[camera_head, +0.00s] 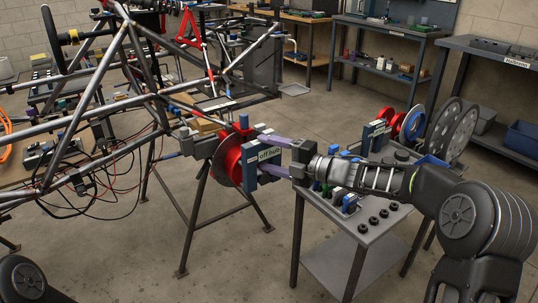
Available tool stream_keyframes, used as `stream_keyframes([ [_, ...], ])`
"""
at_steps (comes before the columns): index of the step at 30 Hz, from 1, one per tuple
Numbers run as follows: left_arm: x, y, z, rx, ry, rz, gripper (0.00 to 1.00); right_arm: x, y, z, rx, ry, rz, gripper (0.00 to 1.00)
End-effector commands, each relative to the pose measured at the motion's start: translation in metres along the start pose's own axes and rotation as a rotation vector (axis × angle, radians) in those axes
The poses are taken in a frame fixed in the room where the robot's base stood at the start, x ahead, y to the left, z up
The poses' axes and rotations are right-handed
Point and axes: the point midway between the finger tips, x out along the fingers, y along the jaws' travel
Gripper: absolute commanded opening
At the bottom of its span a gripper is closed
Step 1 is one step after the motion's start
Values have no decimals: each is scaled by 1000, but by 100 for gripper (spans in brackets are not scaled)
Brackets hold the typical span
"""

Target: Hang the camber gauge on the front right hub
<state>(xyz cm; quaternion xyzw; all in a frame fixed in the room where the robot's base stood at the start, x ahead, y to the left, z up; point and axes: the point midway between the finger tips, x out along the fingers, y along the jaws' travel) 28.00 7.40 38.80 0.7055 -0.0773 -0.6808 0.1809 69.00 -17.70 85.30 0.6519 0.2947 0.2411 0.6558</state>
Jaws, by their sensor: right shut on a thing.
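The camber gauge (268,155) is a blue block with a dark panel that reads "off hub". My right gripper (262,150) comes in from the right and is shut on it, with purple fingers at its sides. The front right hub (243,122) is red, with a red and dark disc (226,162) at the end of the chassis suspension. The gauge is upright, just right of the disc and overlapping it in the picture. I cannot tell whether they touch. The hub's middle is hidden behind the gauge. My left gripper is out of view.
The tube chassis (128,100) fills the left, with loose dark wires (95,200) hanging below it. A stand (195,225) is below the hub. A grey cart (385,225) with tools, nuts and wheel discs (465,130) stands under my right arm. Open floor lies between stand and cart.

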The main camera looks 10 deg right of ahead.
Motion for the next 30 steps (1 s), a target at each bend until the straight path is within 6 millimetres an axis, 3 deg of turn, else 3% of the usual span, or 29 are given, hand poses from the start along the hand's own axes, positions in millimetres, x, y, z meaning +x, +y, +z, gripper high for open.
stream_keyframes([
  [10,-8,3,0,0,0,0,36,-1,14,0,-2,0,3,0],
  [30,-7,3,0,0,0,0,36,-1,15,0,-1,0,3,0],
])
